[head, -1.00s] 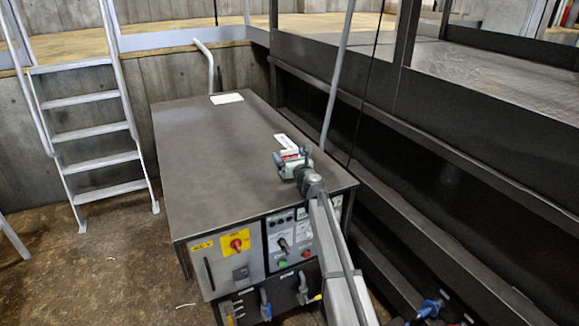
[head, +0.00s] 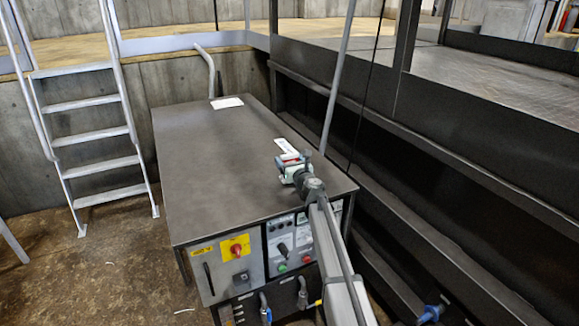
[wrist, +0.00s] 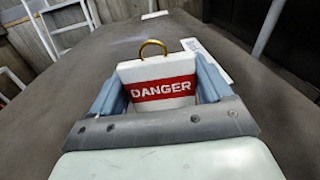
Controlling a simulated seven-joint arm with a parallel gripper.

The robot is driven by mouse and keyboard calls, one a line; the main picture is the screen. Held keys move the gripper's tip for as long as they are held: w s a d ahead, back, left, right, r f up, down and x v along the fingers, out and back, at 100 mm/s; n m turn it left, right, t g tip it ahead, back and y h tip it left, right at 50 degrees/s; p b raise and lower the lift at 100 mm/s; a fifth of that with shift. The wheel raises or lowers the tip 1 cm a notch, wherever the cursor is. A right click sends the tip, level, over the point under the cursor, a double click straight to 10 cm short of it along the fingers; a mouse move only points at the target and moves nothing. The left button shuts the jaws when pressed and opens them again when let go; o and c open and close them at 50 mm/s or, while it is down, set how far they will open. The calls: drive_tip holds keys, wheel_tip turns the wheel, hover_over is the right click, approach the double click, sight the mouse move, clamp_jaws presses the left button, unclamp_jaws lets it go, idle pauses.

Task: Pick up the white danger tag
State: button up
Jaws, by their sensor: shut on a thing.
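The white danger tag (wrist: 160,84) has a red band with the word DANGER and a brass ring at its top. In the wrist view it stands between the two blue-grey fingers of my gripper (wrist: 163,88), which are shut on its sides. Its lower part is hidden behind the gripper body. In the head view my gripper (head: 290,161) is over the right front part of the dark cabinet top (head: 215,160). A small red and white patch of the tag (head: 289,156) shows there. I cannot tell whether the tag touches the cabinet top.
A white label strip (head: 290,147) lies on the top just beyond my gripper, and a white sheet (head: 227,102) lies at the back. The cabinet front has a red knob (head: 236,249). A grey pole (head: 338,80) and dark railing stand at the right. The left of the top is clear.

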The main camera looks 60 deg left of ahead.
wheel_tip(320, 180, up, 8)
drive_tip(key=shift+r, duration=0.25)
drive_tip(key=shift+s+a+r, duration=0.2)
drive_tip(key=shift+s+r, duration=0.45)
drive_tip(key=shift+s, duration=0.05)
drive_tip(key=s+d+n+g+h, duration=0.15)
drive_tip(key=s+n+g, duration=0.5)
drive_tip(key=s, duration=2.15)
drive_tip(key=shift+m+g, duration=0.65)
drive_tip(key=shift+g, duration=0.1)
drive_tip(key=shift+s+d+f, duration=0.15)
drive_tip(key=shift+d+f, duration=0.05)
drive_tip(key=shift+f, duration=2.2)
drive_tip(key=shift+s+d+f, duration=0.1)
drive_tip(key=shift+d+f, duration=0.05)
drive_tip(key=shift+f, duration=2.25)
drive_tip(key=shift+f, duration=0.1)
drive_tip(key=o, duration=1)
drive_tip(key=shift+c, duration=0.2)
